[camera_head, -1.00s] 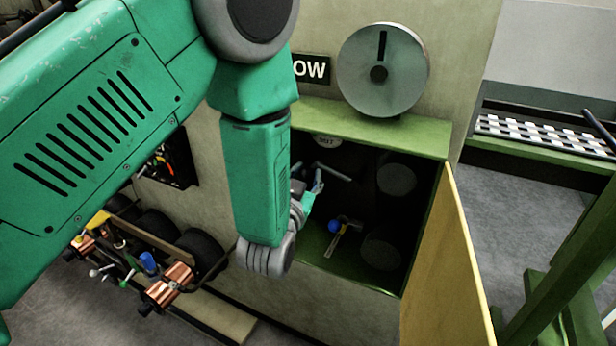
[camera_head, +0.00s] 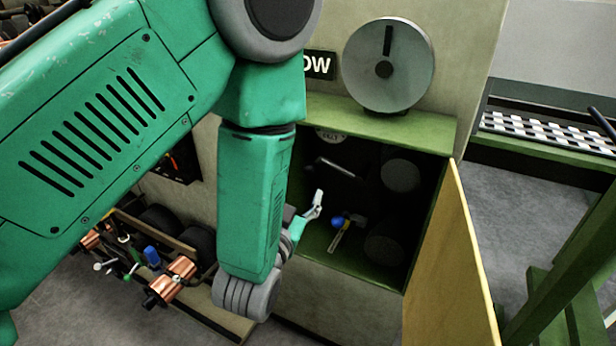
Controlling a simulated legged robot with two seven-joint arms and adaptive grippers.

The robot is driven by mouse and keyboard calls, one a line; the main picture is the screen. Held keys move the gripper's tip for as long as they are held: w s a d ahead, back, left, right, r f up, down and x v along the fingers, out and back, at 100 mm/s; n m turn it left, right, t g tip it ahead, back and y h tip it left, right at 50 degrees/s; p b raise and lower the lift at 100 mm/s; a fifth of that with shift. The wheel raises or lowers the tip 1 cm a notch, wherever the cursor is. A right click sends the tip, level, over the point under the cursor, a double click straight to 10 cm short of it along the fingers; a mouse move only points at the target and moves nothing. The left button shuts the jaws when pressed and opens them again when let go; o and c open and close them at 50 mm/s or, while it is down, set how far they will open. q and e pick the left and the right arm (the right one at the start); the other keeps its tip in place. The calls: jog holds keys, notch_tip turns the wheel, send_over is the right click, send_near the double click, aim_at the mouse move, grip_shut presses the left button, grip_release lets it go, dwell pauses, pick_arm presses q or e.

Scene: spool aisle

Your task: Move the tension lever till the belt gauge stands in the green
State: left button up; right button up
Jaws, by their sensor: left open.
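Inside the open cabinet (camera_head: 427,135), a blue ball knob (camera_head: 338,221) sits beside a short yellow-and-white piece (camera_head: 339,238) near the floor. A grey bar (camera_head: 338,167) slants across higher up. I cannot tell which of these is the tension lever. My right gripper is not in view.
The yellow door (camera_head: 449,265) stands open on the right. Dark rollers (camera_head: 402,176) fill the cabinet's right side. A grey disc (camera_head: 388,66) with a black mark is above the ledge.

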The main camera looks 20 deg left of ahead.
pick_arm(q)
jog(key=shift+s+d, duration=0.15)
jog(key=shift+s, duration=0.95)
jog(key=shift+s+d, duration=0.1)
jog(key=shift+s, duration=0.95)
jog(key=shift+f, duration=0.1)
jog(key=s+a+f+g+h+b, duration=0.1)
jog(key=s+f+g, duration=0.25)
jog(key=f, duration=0.65)
jog(key=s+a+f+g+b, duration=0.1)
jog(key=s+a+f+g, duration=0.2)
jog(key=f, duration=0.6)
jog(key=s+f+g+b, duration=0.1)
jog(key=s+f+g, duration=0.4)
jog(key=s, duration=0.4)
jog(key=s+a+f+n+g+h+b, duration=0.1)
jog(key=s+f+g, duration=0.5)
jog(key=s+f, duration=0.2)
jog(key=shift+s+a+f, duration=0.15)
jog(key=shift+s+a, duration=0.1)
jog(key=shift+s, duration=0.2)
jog(key=shift+w, duration=0.15)
